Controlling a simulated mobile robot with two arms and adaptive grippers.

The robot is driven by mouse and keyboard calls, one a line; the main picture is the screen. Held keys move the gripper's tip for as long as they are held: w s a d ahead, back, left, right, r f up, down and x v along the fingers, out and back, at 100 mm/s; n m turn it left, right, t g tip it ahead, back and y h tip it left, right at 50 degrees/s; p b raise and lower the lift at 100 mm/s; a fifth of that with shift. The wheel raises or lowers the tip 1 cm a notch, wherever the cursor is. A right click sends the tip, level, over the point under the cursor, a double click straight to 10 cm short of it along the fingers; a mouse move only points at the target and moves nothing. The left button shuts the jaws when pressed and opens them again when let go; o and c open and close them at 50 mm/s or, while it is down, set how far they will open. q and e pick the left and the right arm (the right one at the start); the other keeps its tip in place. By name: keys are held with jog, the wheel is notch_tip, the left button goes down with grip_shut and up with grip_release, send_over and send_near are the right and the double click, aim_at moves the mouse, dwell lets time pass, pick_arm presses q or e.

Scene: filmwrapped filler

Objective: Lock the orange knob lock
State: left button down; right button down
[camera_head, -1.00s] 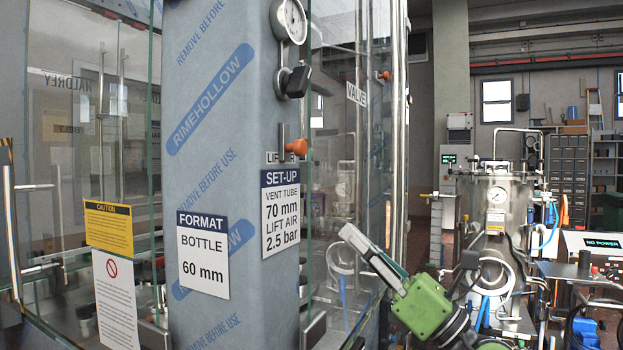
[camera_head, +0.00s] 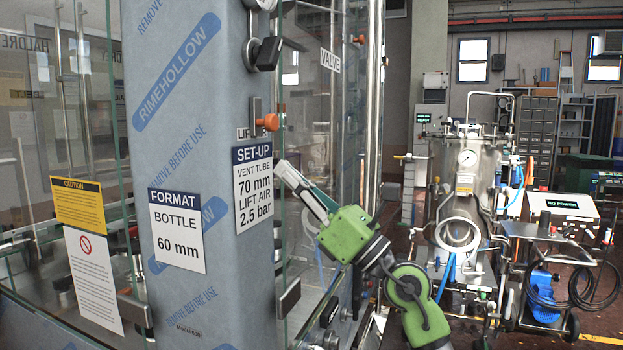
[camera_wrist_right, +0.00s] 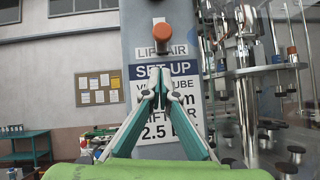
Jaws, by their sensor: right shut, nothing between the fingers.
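An orange knob (camera_head: 268,122) sits on a small metal bracket on the film-wrapped column (camera_head: 190,110), just above the SET-UP label (camera_head: 252,190). The LIFT AIR label beside it is partly hidden by the knob in the head view. The knob also shows in the right wrist view (camera_wrist_right: 161,32), top centre, facing the camera. My right gripper (camera_head: 282,166) is shut and empty, its fingertips below and slightly right of the knob, apart from it. In the wrist view the closed fingertips (camera_wrist_right: 161,76) appear in front of the SET-UP label, below the knob. My left gripper is not in view.
A gauge with a black lever (camera_head: 264,53) is above the knob on the column. Glass panels (camera_head: 305,130) flank the column, with another orange knob (camera_head: 360,39) behind by the VALVE label. A steel tank (camera_head: 465,190) and a cart (camera_head: 560,230) stand at right.

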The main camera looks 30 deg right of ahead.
aim_at(274, 125)
jog(key=r, duration=0.1)
jog(key=w+r+p, duration=0.1)
jog(key=r, duration=0.1)
jog(key=r+p, duration=0.1)
jog(key=shift+w+a+r, duration=0.15)
jog(key=shift+w+r, duration=0.1)
jog(key=shift+r, duration=0.05)
jog(key=shift+w, duration=0.1)
notch_tip(274, 125, up, 3)
jog(key=p, duration=0.3)
jog(key=shift+f, duration=0.25)
